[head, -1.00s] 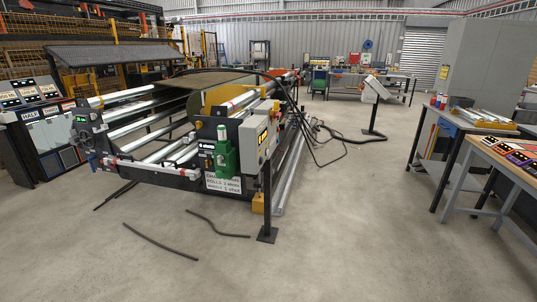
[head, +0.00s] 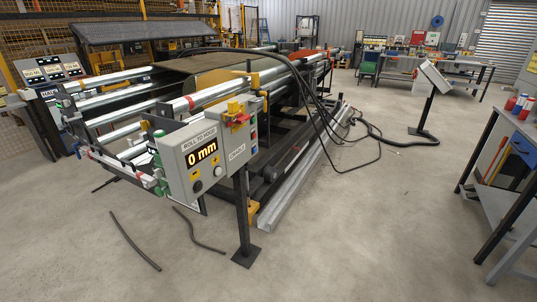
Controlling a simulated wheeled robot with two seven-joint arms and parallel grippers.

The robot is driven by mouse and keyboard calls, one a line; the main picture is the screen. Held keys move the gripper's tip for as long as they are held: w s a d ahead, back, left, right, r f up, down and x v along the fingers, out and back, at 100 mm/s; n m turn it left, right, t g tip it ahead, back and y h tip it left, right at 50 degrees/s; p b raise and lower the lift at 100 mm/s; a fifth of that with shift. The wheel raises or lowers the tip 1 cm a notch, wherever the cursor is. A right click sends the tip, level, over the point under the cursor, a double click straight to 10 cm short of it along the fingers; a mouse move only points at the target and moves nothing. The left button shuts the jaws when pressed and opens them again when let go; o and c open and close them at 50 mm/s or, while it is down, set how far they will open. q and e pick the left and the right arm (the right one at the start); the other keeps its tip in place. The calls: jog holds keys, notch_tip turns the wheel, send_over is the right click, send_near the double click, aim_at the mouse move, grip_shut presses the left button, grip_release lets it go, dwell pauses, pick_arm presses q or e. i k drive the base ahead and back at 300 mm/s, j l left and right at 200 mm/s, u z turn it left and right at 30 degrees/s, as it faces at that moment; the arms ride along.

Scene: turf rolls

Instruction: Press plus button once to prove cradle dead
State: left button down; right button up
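The control box (head: 187,165) is grey, on a black post (head: 242,210) at the near end of the roll cradle (head: 110,97). Its front reads "ROLL TO HOOK" above a lit display (head: 202,154) showing "0 mm". Below the display are a dark round button (head: 197,186) and a pale round button (head: 218,171); I cannot read a plus on either. To the right is a plate (head: 237,155) that seems to read "CRADLE". A yellow and red switch (head: 237,115) sits on top, and small coloured buttons (head: 253,136) are on the side. Neither of my grippers is in view.
Black cables (head: 309,100) arc from the cradle to the floor. Two dark strips (head: 135,241) lie in front of the box. A second box on a stand (head: 433,77) is at the right. A workbench (head: 505,160) borders the right edge. Open concrete (head: 345,235) lies front and right.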

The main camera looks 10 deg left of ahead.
aim_at(218, 171)
jog(key=i+l, duration=0.75)
jog(key=l, duration=0.25)
